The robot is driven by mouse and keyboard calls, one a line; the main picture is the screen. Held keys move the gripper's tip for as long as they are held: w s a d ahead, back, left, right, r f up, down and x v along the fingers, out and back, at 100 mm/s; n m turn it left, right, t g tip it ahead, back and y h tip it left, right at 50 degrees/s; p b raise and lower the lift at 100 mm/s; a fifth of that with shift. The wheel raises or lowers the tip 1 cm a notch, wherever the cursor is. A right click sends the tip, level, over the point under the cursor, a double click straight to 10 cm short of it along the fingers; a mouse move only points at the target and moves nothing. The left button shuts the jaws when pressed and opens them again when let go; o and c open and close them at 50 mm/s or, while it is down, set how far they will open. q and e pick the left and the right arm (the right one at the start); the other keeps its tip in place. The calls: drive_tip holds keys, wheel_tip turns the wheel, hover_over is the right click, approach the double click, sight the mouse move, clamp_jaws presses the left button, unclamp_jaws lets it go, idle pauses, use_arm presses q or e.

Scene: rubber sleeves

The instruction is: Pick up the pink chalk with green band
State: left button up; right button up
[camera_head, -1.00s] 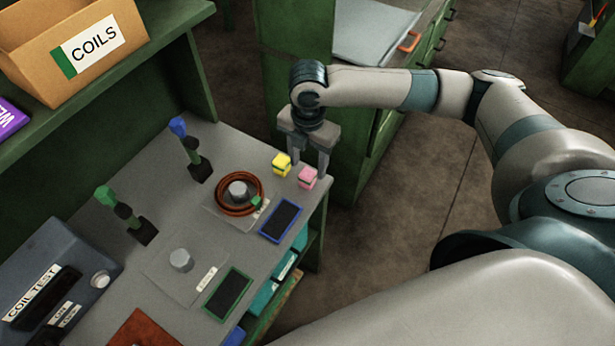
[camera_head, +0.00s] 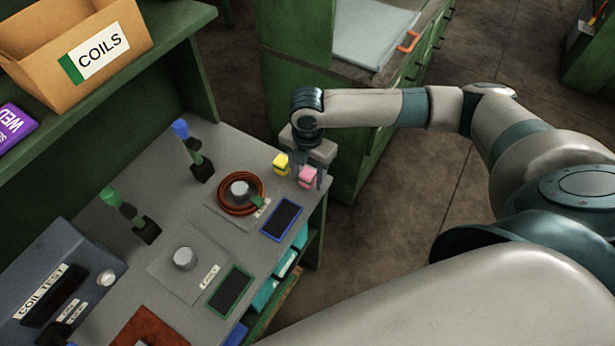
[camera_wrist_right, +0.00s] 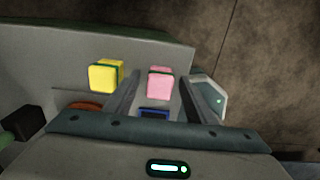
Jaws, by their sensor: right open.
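The pink chalk (camera_head: 307,176) with a green band stands near the bench's right edge in the head view. In the wrist view the pink chalk (camera_wrist_right: 160,84) lies between the two fingers. My right gripper (camera_head: 309,180) is lowered over it, with its fingers on either side of the chalk. The right gripper (camera_wrist_right: 160,92) is open in the wrist view, with a gap showing beside the chalk. My left gripper is in neither view.
A yellow chalk (camera_head: 281,163) stands close to the left of the pink one. A coiled copper ring (camera_head: 222,200) around a post and a blue-framed pad (camera_head: 281,219) are nearby on the grey bench (camera_head: 245,155). The bench edge drops off to the right.

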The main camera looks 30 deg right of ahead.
sight(312, 173)
drive_tip(key=c, duration=1.2)
drive_tip(key=shift+r, duration=0.1)
drive_tip(key=shift+r+b, duration=0.3)
drive_tip(key=shift+r, duration=0.2)
drive_tip(key=r, duration=0.1)
drive_tip(key=d+r+b, duration=0.1)
drive_tip(key=r, duration=0.1)
drive_tip(key=shift+s+r, duration=0.15)
drive_tip(key=shift+s, duration=0.05)
drive_tip(key=s+d+r+b, duration=0.1)
drive_tip(key=s+d+r, duration=0.1)
drive_tip(key=s+d+r+b, duration=0.1)
drive_tip(key=s+d+r, duration=0.1)
drive_tip(key=d, duration=0.1)
drive_tip(key=s+d+r+b, duration=0.1)
drive_tip(key=s+d+r, duration=0.1)
drive_tip(key=d, duration=0.1)
drive_tip(key=shift+s+d+r, duration=0.15)
drive_tip(key=shift+s+r, duration=0.15)
